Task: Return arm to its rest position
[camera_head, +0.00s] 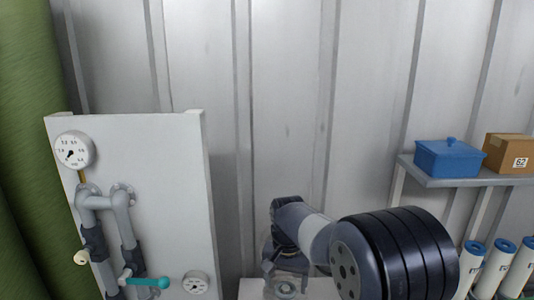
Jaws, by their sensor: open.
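My arm (318,234) shows at the bottom centre-right, with a thick black ribbed section close to the camera and grey links behind it. My gripper's fingers do not show in this view. No object of the task other than the arm is visible.
A pale panel (150,170) at left carries a dial gauge (74,150), grey pipes, a teal-handled valve (148,282) and a second round dial (195,283). A shelf (460,181) at right holds a blue lidded box (449,160) and a cardboard box (509,153). White cylinders (494,270) stand below.

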